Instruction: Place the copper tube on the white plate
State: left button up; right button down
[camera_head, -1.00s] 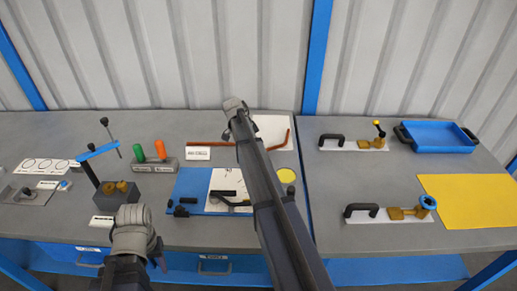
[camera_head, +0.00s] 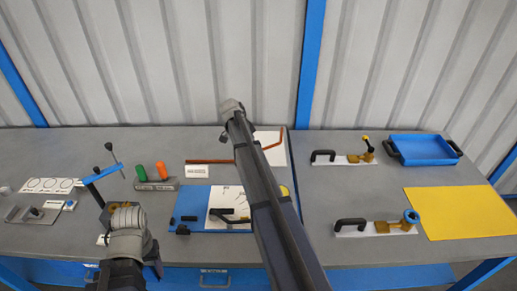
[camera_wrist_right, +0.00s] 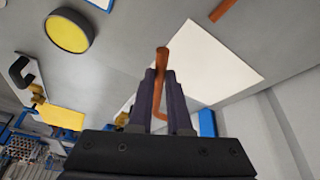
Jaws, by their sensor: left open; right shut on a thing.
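A bent copper tube (camera_head: 273,145) shows to the right of my right arm in the head view, in front of the white plate (camera_head: 271,159). In the right wrist view my right gripper (camera_wrist_right: 161,78) is shut on this tube (camera_wrist_right: 162,58), and the white plate (camera_wrist_right: 215,65) lies beyond it. Whether the tube touches the plate cannot be told. Another copper length (camera_head: 208,161) lies to the left of my right arm; its right end is hidden. My left gripper (camera_head: 127,215) is at the lower left, apart from the tube; its fingers are hard to make out.
A blue board (camera_head: 190,205) with a white sheet and black parts lies in front. A stand with green and orange handles (camera_head: 155,183) is at left. Clamps (camera_head: 375,226), a blue tray (camera_head: 425,149) and a yellow mat (camera_head: 460,212) fill the right side.

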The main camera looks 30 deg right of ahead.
jog(key=w+d+n+t+y, duration=0.15)
jog(key=d+n+t, duration=0.25)
jog(key=d+n, duration=0.7)
jog(key=n+b, duration=0.2)
jog(key=b, duration=0.8)
send_near(276, 157)
jog(key=shift+y, duration=0.35)
jog(key=x, duration=0.6)
jog(key=shift+d+f, duration=0.15)
jog(key=shift+d, duration=0.15)
jog(key=shift+p, duration=0.35)
jog(key=c, duration=1.3)
grip_release()
jog(key=o, duration=0.4)
jog(key=shift+o, duration=0.2)
